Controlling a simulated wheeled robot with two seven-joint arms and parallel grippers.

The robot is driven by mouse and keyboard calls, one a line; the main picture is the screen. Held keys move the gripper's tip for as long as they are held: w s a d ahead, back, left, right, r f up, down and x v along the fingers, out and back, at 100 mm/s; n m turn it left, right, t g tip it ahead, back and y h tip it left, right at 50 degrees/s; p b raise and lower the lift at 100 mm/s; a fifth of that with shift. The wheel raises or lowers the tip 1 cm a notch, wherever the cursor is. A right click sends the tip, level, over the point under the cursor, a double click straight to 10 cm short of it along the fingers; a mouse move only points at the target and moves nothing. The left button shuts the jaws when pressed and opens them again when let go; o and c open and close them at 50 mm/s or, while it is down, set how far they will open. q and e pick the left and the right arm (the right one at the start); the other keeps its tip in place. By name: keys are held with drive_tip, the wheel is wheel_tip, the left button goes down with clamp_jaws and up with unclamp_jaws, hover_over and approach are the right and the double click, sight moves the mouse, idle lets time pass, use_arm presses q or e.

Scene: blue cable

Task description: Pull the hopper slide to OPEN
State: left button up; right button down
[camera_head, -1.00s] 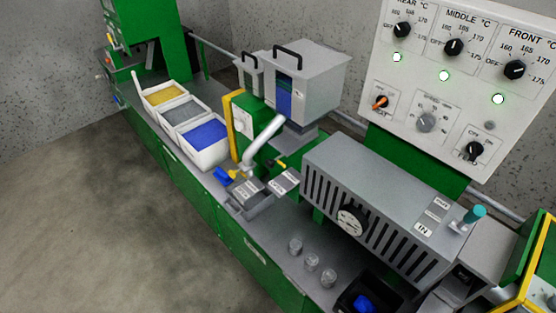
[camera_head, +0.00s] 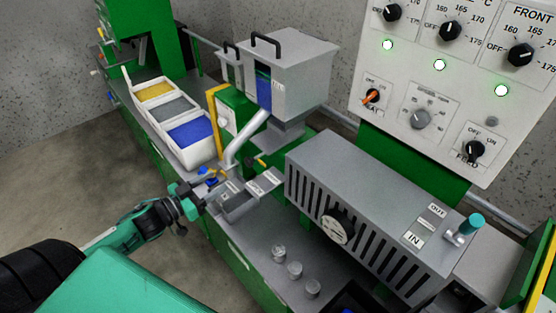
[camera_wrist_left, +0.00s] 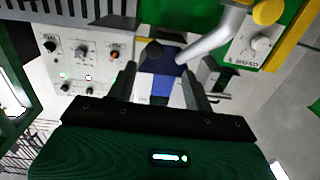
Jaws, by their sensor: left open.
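The grey hopper (camera_head: 290,75) with a blue window stands behind the conveyor bench. A slanted silver pipe (camera_head: 245,140) runs down from it; it also shows in the wrist view (camera_wrist_left: 214,38). Small yellow handles (camera_head: 257,162) show near the pipe's foot; I cannot tell which part is the slide. My left gripper (camera_head: 198,197) is open, just left of the grey trays (camera_head: 238,203) below the pipe. In the left wrist view its fingers (camera_wrist_left: 160,88) stand apart, with the hopper's blue window behind them. My right gripper is not in view.
Bins of yellow, grey and blue pellets (camera_head: 193,133) stand at the left. A slotted grey housing (camera_head: 365,205) with a dial and a teal-knobbed lever (camera_head: 468,224) is at the right. A control panel (camera_head: 455,90) is behind.

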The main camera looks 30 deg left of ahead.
sight(246, 163)
use_arm(q)
drive_tip(key=shift+h, duration=0.3)
drive_tip(key=p+x, duration=0.1)
drive_tip(key=x, duration=0.3)
drive_tip(key=p+x, duration=0.1)
drive_tip(key=x, duration=0.3)
drive_tip(key=r+x, duration=0.1)
drive_tip(key=x, duration=0.3)
drive_tip(key=shift+d+p, duration=0.25)
drive_tip(key=shift+p, duration=0.15)
drive_tip(key=shift+x, duration=0.9)
drive_tip(key=shift+w+d, duration=0.1)
